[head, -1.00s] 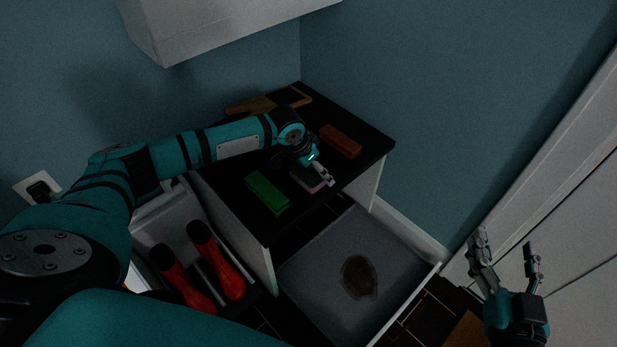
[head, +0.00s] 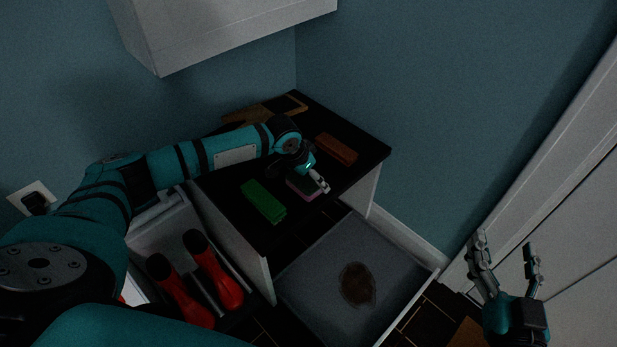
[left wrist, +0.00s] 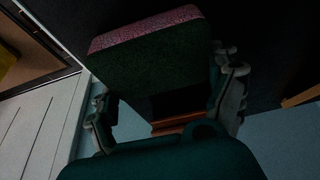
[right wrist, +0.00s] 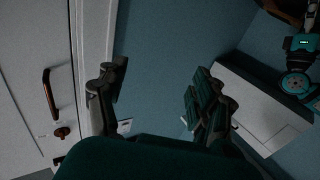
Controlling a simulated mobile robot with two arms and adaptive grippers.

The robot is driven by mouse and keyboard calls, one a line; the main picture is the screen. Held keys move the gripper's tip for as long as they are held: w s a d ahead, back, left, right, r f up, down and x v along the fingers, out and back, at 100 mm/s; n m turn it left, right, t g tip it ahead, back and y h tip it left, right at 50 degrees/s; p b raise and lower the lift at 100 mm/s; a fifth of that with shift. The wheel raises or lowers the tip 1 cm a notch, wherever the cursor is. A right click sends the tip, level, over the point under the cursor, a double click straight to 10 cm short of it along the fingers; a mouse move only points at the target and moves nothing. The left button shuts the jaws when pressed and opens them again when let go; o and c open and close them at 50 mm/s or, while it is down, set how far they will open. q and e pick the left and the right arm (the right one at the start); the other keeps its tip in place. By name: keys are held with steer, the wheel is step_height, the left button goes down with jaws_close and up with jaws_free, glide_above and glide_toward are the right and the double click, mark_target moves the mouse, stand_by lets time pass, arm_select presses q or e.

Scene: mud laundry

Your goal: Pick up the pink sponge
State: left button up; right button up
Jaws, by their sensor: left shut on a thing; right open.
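The pink sponge (head: 301,189) is at the front edge of the black countertop (head: 346,176) in the head view, partly hidden by my left gripper (head: 314,181). In the left wrist view the sponge (left wrist: 145,28) shows a pink layer on a dark greenish body, between the fingers of my left gripper (left wrist: 168,95). That gripper is shut on it. I cannot tell whether the sponge is clear of the countertop. My right gripper (head: 505,262) is open and empty at the lower right, far from the sponge; its spread fingers show in the right wrist view (right wrist: 158,98).
A green block (head: 263,201) lies left of the sponge, and a brown brick-like block (head: 336,149) behind it. A wooden board (head: 262,110) lies at the back. Red boots (head: 224,284) stand at left. A cabinet (head: 230,30) hangs above.

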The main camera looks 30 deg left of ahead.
arm_select(q)
step_height(320, 180, up, 5)
steer(key=shift+f+p, duration=0.1)
steer(key=shift+p, duration=0.85)
step_height(320, 180, up, 4)
steer(key=shift+r+p, duration=0.25)
steer(key=shift+p, duration=0.5)
steer(key=shift+r, duration=0.3)
arm_select(e)
steer(key=s+d+f+g+h, duration=0.3)
steer(key=s+f+g, duration=0.5)
steer(key=f, duration=0.5)
steer(key=shift+s+d+f+m+g, duration=0.2)
steer(key=shift+s+d+m+g, duration=0.15)
steer(key=shift+d+g, duration=0.4)
steer(key=shift+a, duration=0.1)
